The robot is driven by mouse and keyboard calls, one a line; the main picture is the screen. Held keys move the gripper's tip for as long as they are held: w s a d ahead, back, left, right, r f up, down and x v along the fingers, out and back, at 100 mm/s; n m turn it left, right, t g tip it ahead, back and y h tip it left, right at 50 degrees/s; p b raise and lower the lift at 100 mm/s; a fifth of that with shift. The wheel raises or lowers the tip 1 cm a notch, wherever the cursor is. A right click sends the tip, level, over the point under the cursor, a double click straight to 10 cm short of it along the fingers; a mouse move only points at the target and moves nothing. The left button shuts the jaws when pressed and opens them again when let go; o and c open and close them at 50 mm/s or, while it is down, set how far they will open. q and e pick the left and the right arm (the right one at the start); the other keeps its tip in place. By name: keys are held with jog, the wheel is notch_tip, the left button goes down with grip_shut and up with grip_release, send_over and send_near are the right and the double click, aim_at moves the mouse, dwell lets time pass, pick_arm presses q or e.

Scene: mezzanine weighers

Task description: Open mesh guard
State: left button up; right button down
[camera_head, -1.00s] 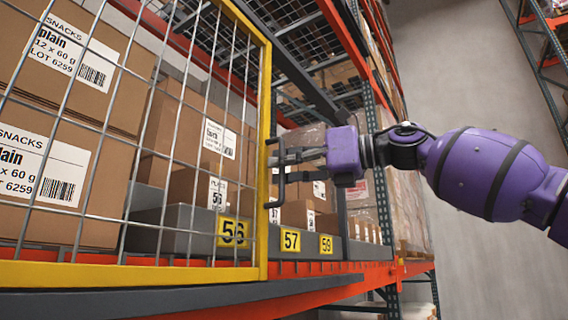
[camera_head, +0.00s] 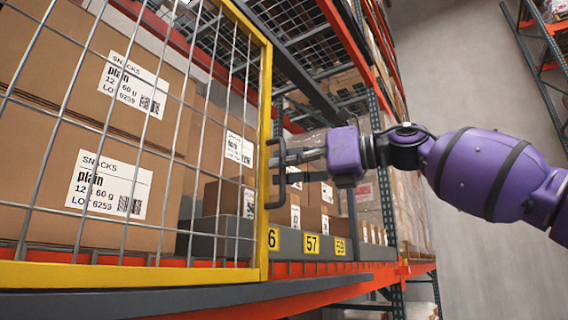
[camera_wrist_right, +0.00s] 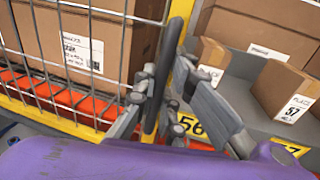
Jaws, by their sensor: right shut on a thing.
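The mesh guard is a grey wire grid in a yellow frame (camera_head: 264,150), standing in front of the rack on the left of the head view. Its yellow frame also shows in the right wrist view (camera_wrist_right: 183,68). A dark bracket handle (camera_head: 283,190) juts from the frame's right edge; in the wrist view it is a dark bar (camera_wrist_right: 165,75). My right gripper (camera_head: 287,158) is shut on the handle, its fingers (camera_wrist_right: 158,108) on both sides of the bar. My left gripper is out of view.
Snack cartons (camera_head: 105,187) stand behind the mesh. Smaller boxes (camera_head: 313,192) stand on the shelf right of the guard, above yellow number tags (camera_head: 311,244). An orange beam (camera_head: 340,268) runs below. Open floor lies at the right.

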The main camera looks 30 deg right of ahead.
jog(key=shift+w+f, duration=0.2)
jog(key=shift+f, duration=0.15)
jog(key=c, duration=1.9)
grip_release()
jog(key=shift+o, duration=0.5)
jog(key=shift+w+r, duration=0.1)
jog(key=shift+r, duration=0.1)
jog(key=v, duration=1.2)
